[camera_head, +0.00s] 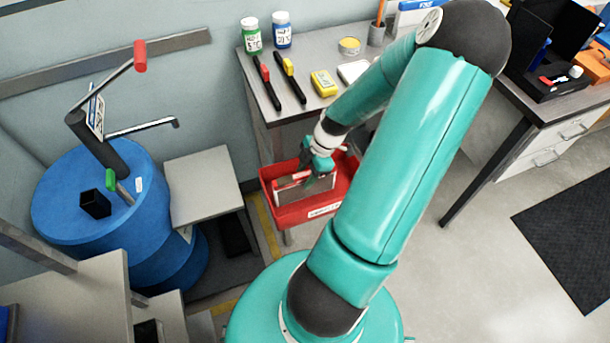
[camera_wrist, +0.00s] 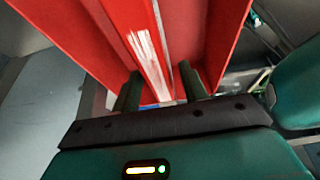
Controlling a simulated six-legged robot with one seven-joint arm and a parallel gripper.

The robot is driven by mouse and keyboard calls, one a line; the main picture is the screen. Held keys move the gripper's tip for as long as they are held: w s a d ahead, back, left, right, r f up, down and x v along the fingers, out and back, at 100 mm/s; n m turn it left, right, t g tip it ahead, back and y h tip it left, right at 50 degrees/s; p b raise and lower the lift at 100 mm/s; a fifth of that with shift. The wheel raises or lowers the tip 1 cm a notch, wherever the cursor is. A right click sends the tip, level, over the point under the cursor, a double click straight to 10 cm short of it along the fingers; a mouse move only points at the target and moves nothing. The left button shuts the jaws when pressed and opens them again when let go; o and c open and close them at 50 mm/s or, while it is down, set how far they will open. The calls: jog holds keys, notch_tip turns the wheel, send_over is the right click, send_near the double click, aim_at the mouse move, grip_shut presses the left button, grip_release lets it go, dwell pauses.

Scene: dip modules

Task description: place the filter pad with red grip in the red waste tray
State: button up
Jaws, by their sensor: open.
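The red waste tray (camera_head: 318,210) is below my gripper, in front of the workbench, with a white label on its front wall. It also fills the upper part of the wrist view (camera_wrist: 80,22). A flat grey panel with a pale edge, seemingly the filter pad (camera_head: 290,184), stands on edge inside the tray. In the wrist view a narrow red and white strip, seemingly the pad's upper edge (camera_wrist: 148,50), runs between my fingers. My gripper (camera_wrist: 160,90) is open, with its dark fingers apart on either side of the strip. The fingertips' contact with it is unclear.
The workbench (camera_head: 300,110) behind the tray holds two marker-like tools, a yellow device (camera_head: 324,83) and two jars (camera_head: 282,30). A blue drum (camera_head: 70,205) with a lever pump and a grey stand (camera_head: 203,185) are at the left.

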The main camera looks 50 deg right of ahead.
jog(key=v, duration=1.1)
jog(key=shift+r, duration=0.15)
jog(key=w+a+r+m+g+h, duration=0.1)
jog(key=w+a+r+m+h, duration=0.25)
jog(key=a+r, duration=0.35)
jog(key=w+a+r+m+g+h, duration=0.15)
jog(key=w+a+r, duration=0.3)
jog(key=a, duration=0.45)
jog(key=s+a+r+m+t, duration=0.2)
jog(key=a+r, duration=0.3)
jog(key=a, duration=0.3)
jog(key=s+a+r+m+t+y, duration=0.1)
jog(key=s+a+r+m+t, duration=0.2)
jog(key=a+r, duration=0.3)
jog(key=shift+a+m+t, duration=0.35)
jog(key=shift+a+m, duration=0.55)
jog(key=shift+a, duration=0.05)
jog(key=shift+s, duration=0.1)
jog(key=shift+c, duration=0.7)
